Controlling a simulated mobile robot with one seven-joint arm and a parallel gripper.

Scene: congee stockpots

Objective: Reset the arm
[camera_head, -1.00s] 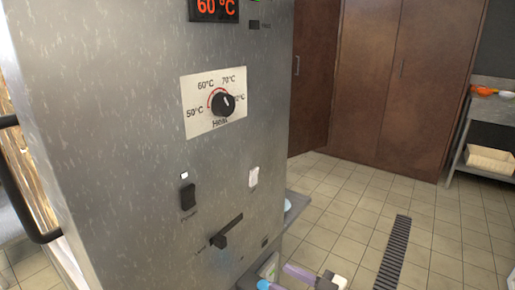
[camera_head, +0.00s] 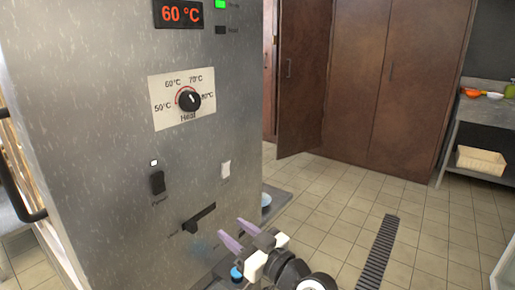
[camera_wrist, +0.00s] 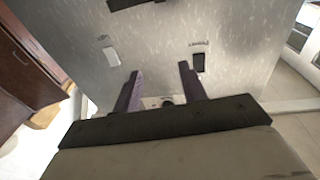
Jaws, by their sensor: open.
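My gripper (camera_head: 232,229) is open and empty, with its two purple fingers apart, at the lower middle of the head view. It is near the lower right of a grey metal machine front (camera_head: 110,110), by the black lever (camera_head: 200,217). In the wrist view the fingers (camera_wrist: 160,70) point at the machine front, and nothing is between them. A black power switch (camera_head: 158,182) and a white switch (camera_head: 226,169) sit above the lever. The heat dial (camera_head: 189,100) is higher up, under a red display (camera_head: 180,14) reading 60 °C. I cannot tell the gap to the panel.
A black handle (camera_head: 22,180) sticks out at the machine's left edge. Brown cabinets (camera_head: 385,90) stand at the back, one door ajar. A shelf with a pale bin (camera_head: 481,160) is at the right. A floor drain (camera_head: 377,255) crosses the open tiled floor.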

